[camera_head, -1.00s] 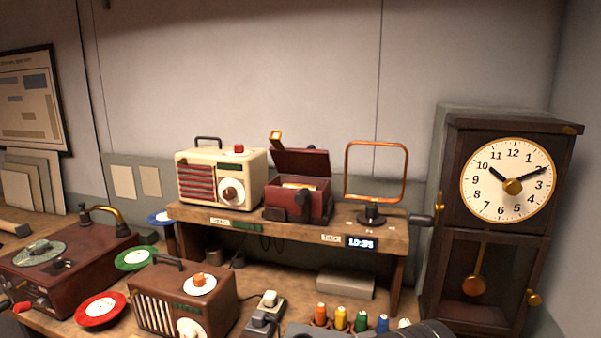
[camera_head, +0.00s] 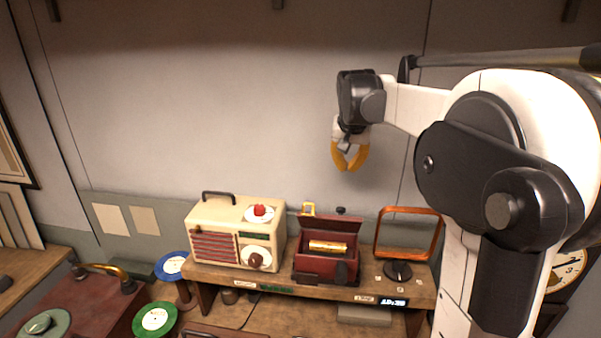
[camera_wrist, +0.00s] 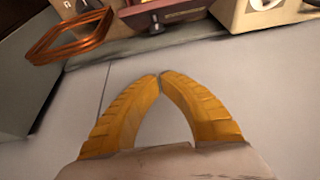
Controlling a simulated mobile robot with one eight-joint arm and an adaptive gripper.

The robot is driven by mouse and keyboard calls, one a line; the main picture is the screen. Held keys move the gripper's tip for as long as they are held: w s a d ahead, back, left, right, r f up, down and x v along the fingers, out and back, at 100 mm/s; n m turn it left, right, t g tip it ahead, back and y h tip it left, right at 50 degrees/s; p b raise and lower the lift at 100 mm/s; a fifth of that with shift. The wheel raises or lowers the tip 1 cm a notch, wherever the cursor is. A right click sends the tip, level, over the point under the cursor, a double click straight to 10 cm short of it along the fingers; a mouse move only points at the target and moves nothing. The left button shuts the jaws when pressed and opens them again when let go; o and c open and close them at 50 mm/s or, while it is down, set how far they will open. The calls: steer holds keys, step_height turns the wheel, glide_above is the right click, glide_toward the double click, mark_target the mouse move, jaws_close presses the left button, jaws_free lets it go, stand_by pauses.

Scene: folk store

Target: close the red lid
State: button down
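The red lid (camera_head: 331,224) stands open on the small dark red box (camera_head: 312,268) on the wooden shelf. A gold cylinder (camera_head: 327,246) shows inside the box. My gripper (camera_head: 349,169) hangs above and slightly right of the box, apart from it, with its yellow fingers pointing down. In the wrist view my gripper (camera_wrist: 160,75) has its fingertips together with nothing between them. Part of the box (camera_wrist: 165,14) shows at the top edge of that view.
A cream radio (camera_head: 215,222) stands left of the box. A copper loop on a stand (camera_head: 404,212) is close on the right. The wooden shelf (camera_head: 225,279) carries all three. The wall space above is clear apart from my arm.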

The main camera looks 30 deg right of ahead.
mark_target(330, 218)
steer(key=f, duration=0.3)
steer(key=f+p, duration=0.1)
steer(key=f, duration=0.7)
steer(key=shift+w+d+p, duration=0.25)
steer(key=shift+d+p, duration=0.15)
steer(key=shift+f, duration=0.25)
steer(key=shift+s+a, duration=0.1)
steer(key=shift+s+a+t+h+b, duration=0.3)
steer(key=shift+s+t+b, duration=0.1)
steer(key=shift+b, duration=0.25)
